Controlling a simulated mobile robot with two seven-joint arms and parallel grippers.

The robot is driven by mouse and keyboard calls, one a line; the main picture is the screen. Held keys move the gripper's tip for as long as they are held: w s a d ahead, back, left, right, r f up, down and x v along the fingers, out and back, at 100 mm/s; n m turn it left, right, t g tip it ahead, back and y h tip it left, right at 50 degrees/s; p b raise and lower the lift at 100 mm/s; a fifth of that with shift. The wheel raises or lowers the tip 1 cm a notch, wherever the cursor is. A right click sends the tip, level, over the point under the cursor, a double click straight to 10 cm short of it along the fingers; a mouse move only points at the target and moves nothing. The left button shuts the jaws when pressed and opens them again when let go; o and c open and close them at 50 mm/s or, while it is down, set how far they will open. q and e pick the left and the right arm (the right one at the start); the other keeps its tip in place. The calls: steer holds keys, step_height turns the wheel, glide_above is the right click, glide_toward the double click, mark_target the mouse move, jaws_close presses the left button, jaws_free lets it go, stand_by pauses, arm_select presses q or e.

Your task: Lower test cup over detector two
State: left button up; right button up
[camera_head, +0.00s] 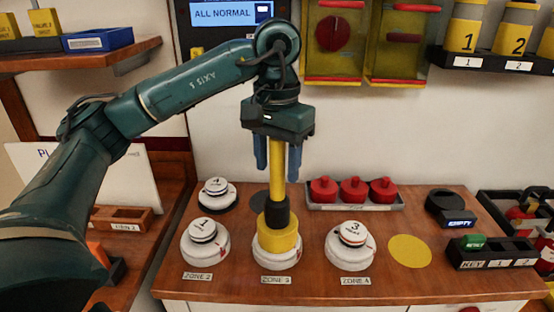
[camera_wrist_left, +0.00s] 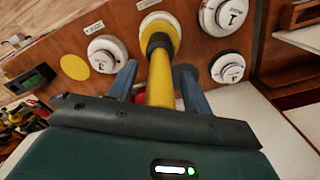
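The test cup (camera_head: 279,238) is yellow with a black collar and a long yellow pole (camera_head: 278,165). It stands upright over the middle detector (camera_head: 277,258), labelled ZONE 3. Only the detector's white base shows below it; its top and number are hidden. My left gripper (camera_head: 279,168) points down with its two blue fingers on either side of the pole. Narrow gaps show between fingers and pole, so it looks open. The left wrist view shows the pole (camera_wrist_left: 161,80) between the fingers, and the cup (camera_wrist_left: 160,30) beyond. My right gripper is not in view.
Detector 1 (camera_head: 205,245) stands left of the cup, detector 3 (camera_head: 350,248) right, and detector 4 (camera_head: 217,192) behind left. A tray of red pieces (camera_head: 353,192) lies behind. A flat yellow disc (camera_head: 410,251) marks bare counter to the right. A screen (camera_head: 230,13) reads ALL NORMAL.

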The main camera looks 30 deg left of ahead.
arm_select(q)
steer(key=shift+r, duration=0.45)
step_height(320, 180, up, 12)
steer(key=p, duration=0.4)
steer(key=shift+f, duration=0.15)
steer(key=shift+r, duration=0.3)
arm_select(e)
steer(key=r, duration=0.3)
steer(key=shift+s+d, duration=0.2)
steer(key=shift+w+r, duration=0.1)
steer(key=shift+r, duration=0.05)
